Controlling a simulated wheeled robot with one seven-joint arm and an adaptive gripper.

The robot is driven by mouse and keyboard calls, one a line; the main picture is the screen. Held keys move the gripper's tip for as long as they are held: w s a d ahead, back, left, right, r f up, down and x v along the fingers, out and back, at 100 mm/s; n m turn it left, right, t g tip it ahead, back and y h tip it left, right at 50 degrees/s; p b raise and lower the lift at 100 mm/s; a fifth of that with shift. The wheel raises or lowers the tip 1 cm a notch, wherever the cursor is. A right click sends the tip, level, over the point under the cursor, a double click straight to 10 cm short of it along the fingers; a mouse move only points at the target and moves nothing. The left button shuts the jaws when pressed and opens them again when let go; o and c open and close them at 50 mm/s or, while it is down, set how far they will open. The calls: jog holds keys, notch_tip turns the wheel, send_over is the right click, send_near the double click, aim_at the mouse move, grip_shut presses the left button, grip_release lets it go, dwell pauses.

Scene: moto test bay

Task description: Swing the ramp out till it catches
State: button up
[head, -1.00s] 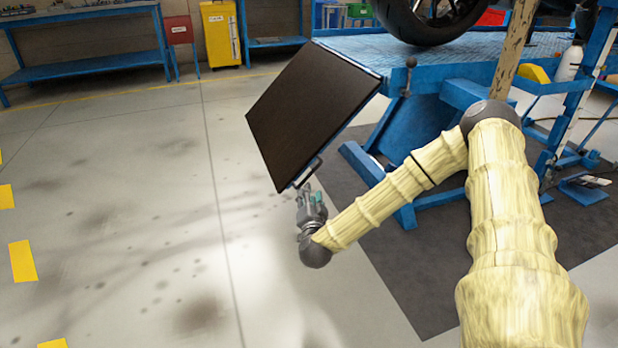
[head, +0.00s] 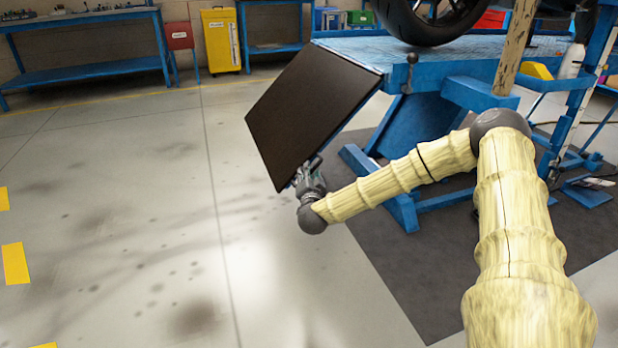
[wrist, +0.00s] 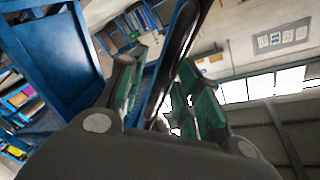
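The ramp (head: 315,105) is a dark brown panel with a blue edge. It hangs tilted from the left end of the blue lift table (head: 440,55). A dark handle (head: 315,162) sits at its lower right corner. My gripper (head: 306,174) is at that handle, below the panel's lower edge. In the wrist view my gripper (wrist: 165,98) is open, with green-padded fingers apart. A dark bar, seemingly the handle (wrist: 180,50), runs between them with gaps visible beside it. Contact with the fingers cannot be made out.
A black knobbed lever (head: 409,73) stands at the table's corner by the ramp. A motorcycle wheel (head: 430,20) rests on the table. Blue legs (head: 400,205) stand on a dark mat right of my gripper. The floor to the left is clear, with yellow marks (head: 15,263).

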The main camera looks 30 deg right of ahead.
grip_shut()
jog(key=shift+m, duration=0.5)
jog(key=a+r+p, duration=0.2)
jog(key=r, duration=0.1)
jog(key=shift+w+a+r+p, duration=0.3)
jog(key=shift+w, duration=0.1)
jog(key=shift+w+a+r+m, duration=0.1)
jog(key=shift+a+r+m, duration=0.2)
jog(key=shift+a+r, duration=0.15)
jog(key=shift+f, duration=0.1)
